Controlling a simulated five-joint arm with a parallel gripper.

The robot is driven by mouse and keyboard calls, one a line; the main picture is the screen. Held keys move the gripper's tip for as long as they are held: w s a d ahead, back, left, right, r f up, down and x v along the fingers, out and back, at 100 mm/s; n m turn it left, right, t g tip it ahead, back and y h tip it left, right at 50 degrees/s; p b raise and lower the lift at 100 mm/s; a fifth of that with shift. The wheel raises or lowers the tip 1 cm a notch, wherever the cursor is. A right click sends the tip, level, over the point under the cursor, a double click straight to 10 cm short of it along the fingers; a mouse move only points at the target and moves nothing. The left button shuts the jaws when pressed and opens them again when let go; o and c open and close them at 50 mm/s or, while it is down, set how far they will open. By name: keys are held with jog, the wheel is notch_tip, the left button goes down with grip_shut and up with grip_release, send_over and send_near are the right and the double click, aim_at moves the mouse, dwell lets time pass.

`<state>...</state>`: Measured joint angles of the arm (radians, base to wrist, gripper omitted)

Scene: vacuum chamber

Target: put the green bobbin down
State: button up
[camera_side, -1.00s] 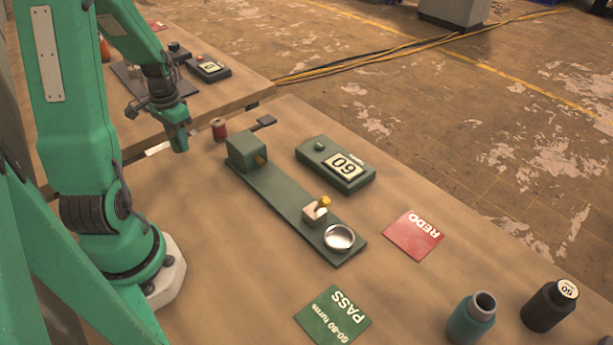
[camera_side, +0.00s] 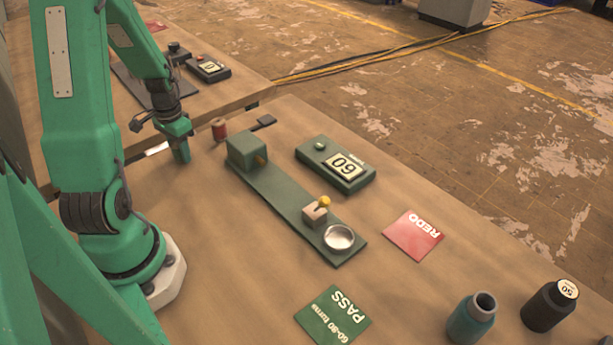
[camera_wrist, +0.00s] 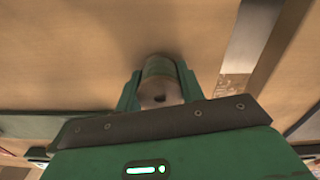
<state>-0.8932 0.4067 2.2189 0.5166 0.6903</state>
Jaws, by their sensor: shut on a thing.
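My gripper (camera_side: 183,156) hangs over the left part of the bench, left of the winder. In the wrist view its two green jaws are shut on the green bobbin (camera_wrist: 159,68), one on each side. The bobbin shows a green body and a pale end with a dark hole. In the side view the bobbin cannot be made out among the green jaws. A shadow lies on the bench beside the bobbin in the wrist view; I cannot tell whether it touches the bench.
A red spool (camera_side: 219,130) stands close right of my gripper. The green winder (camera_side: 270,195) and a counter reading 60 (camera_side: 335,166) lie further right. A green PASS card (camera_side: 333,314) and red REDO card (camera_side: 413,236) lie flat. Two bottles stand at the lower right.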

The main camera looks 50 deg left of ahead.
jog(key=shift+f, duration=0.1)
jog(key=o, duration=1)
jog(key=shift+c, duration=0.2)
jog(key=shift+r, duration=3.85)
